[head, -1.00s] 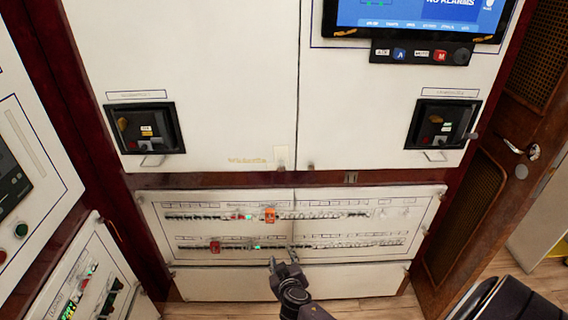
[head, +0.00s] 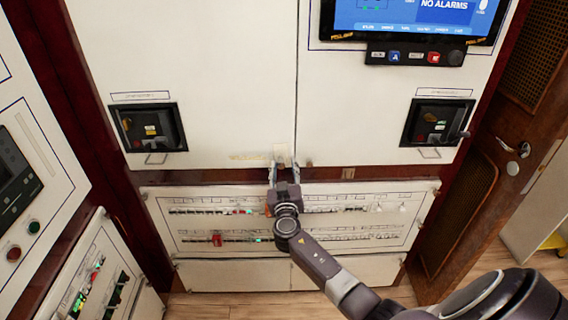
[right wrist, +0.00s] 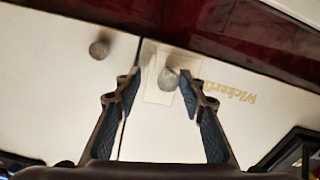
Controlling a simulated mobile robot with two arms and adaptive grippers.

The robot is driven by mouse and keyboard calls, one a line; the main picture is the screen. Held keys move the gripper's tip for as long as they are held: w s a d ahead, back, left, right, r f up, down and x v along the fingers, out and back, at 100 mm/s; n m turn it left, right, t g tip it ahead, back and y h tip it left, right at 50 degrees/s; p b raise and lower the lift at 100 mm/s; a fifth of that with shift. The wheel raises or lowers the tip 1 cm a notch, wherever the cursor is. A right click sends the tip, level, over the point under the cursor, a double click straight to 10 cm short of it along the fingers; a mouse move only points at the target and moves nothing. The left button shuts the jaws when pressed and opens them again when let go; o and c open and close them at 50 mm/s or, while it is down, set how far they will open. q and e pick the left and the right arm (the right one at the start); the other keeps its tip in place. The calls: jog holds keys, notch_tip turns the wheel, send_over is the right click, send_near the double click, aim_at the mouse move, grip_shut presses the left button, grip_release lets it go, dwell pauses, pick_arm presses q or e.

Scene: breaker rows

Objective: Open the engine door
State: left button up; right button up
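Two white cabinet doors meet at a vertical seam, the left door (head: 220,60) and the right door (head: 350,110). No label tells me which one is the engine door. My right gripper (head: 281,170) is open at the lower inner corner of the left door. In the right wrist view, turned upside down, a round knob (right wrist: 168,79) on a pale plate shows between its spread fingertips. Whether the fingers touch it I cannot tell. A second knob (right wrist: 98,48) on the other door lies outside the fingers. My left gripper is not in view.
Below is a breaker panel (head: 330,240) with two rows of switches, partly behind my right arm. A monitor (head: 415,18) is at upper right. A brown door (head: 455,205) with a metal handle (head: 515,150) stands at right. Another control panel (head: 50,150) is at left.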

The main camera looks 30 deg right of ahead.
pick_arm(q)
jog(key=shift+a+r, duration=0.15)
pick_arm(e)
jog(key=shift+w+d, duration=0.45)
jog(key=shift+w, duration=0.05)
jog(key=shift+w+a+f, duration=0.1)
jog(key=shift+w+a, duration=0.1)
jog(key=shift+w, duration=0.05)
grip_shut()
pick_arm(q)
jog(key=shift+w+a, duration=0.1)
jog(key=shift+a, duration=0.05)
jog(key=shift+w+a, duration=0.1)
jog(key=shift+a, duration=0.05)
